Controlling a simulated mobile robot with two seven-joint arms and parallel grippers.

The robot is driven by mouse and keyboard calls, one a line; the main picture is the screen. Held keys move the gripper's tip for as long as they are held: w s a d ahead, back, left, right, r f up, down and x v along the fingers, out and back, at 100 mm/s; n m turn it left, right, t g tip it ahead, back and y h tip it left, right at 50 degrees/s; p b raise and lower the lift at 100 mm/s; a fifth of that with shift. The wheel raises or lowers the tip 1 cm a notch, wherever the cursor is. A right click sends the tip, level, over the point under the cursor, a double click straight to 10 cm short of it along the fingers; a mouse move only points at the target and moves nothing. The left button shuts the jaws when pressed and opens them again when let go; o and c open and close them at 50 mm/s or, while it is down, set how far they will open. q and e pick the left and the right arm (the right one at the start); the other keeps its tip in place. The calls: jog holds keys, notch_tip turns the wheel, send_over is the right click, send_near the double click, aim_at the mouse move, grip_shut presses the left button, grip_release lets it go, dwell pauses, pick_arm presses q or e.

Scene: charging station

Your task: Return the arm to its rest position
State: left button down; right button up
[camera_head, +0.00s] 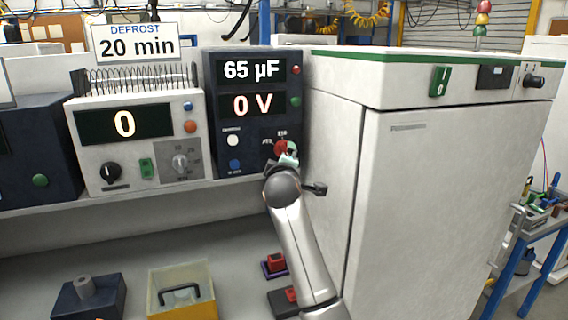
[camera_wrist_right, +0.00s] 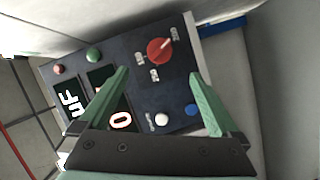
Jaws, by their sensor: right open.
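My right arm rises from the lower middle of the head view. Its gripper (camera_head: 288,158) is in front of the lower right of a dark blue meter (camera_head: 222,112), which reads 65 µF and 0 V. The meter's red rotary knob (camera_head: 280,147) is partly hidden by the gripper. In the right wrist view the gripper (camera_wrist_right: 160,78) is open and empty, with green fingers apart. The red knob (camera_wrist_right: 158,51) lies beyond the fingertips, and I see no contact with it. My left gripper is not in view.
A white cabinet (camera_head: 440,200) stands close to the right of the arm. A white instrument (camera_head: 138,140) reading 0 is left of the meter. Below the shelf are a clear yellowish box (camera_head: 181,290), a dark block (camera_head: 88,298) and small red-topped parts (camera_head: 275,264).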

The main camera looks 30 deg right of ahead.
dwell(0.3)
jog(key=s+a+f+y, duration=0.2)
jog(key=s+a+f, duration=0.2)
jog(key=f, duration=0.6)
jog(key=s+a+f+y, duration=0.2)
jog(key=s+a+f, duration=0.2)
jog(key=f, duration=0.6)
jog(key=s+a+f+y, duration=0.3)
jog(key=a+f, duration=0.1)
jog(key=f, duration=0.6)
jog(key=s+a+f+m+g+y, duration=0.1)
jog(key=s+a+f, duration=0.2)
jog(key=s+f, duration=0.2)
jog(key=s+a+f+m+g+y, duration=0.1)
jog(key=s+a+f, duration=0.3)
jog(key=s, duration=0.8)
jog(key=s+a+f+m+g+y, duration=0.2)
jog(key=s+a+f, duration=0.2)
jog(key=s, duration=0.5)
jog(key=shift+s+f+m, duration=0.2)
jog(key=shift+f+m, duration=0.2)
jog(key=shift+f, duration=0.55)
